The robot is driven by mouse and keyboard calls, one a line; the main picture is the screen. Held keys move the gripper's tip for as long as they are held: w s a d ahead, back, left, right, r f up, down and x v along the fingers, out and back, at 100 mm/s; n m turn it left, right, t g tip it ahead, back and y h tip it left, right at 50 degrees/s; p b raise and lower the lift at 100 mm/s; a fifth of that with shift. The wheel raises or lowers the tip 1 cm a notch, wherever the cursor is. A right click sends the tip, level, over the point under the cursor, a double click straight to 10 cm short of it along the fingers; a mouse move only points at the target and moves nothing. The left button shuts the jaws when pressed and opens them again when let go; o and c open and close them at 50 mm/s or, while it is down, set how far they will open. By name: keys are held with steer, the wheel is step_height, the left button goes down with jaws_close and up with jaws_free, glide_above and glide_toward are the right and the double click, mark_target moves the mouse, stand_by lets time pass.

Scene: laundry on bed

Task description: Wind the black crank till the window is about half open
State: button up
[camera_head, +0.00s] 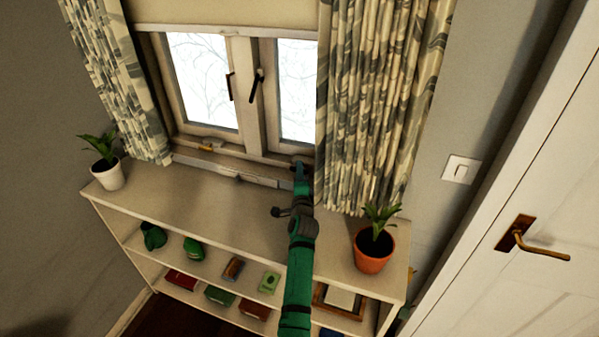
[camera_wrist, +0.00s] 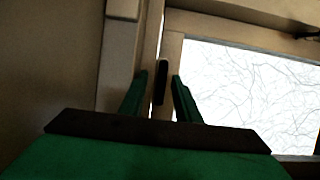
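The window has two bright panes, a left one (camera_head: 206,80) and a right one (camera_head: 298,88), in a pale frame; I see no clear gap at either. Two black handles, one upright (camera_head: 231,86) and one slanted (camera_head: 256,86), sit by the middle post. My green gripper (camera_head: 300,164) is at the sill, below the right pane. In the wrist view my gripper's fingers (camera_wrist: 160,97) are apart, with a small upright black piece (camera_wrist: 161,82) seen between them. It may be the crank's handle; I cannot tell whether the fingers touch it. The rest of the crank is hidden.
A patterned curtain (camera_head: 370,100) hangs close on the right, another (camera_head: 120,75) on the left. A low shelf (camera_head: 180,205) stands under the window, with a white-potted plant (camera_head: 109,174) and a terracotta-potted plant (camera_head: 373,250). A door (camera_head: 540,210) is at right.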

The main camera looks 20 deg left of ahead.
steer(key=shift+w+a, duration=0.25)
steer(key=shift+w, duration=0.45)
steer(key=shift+d, duration=0.25)
jaws_close()
steer(key=shift+s+a, duration=0.1)
steer(key=shift+a, duration=0.05)
steer(key=shift+a, duration=0.1)
steer(key=shift+f+n, duration=0.1)
steer(key=shift+n, duration=0.2)
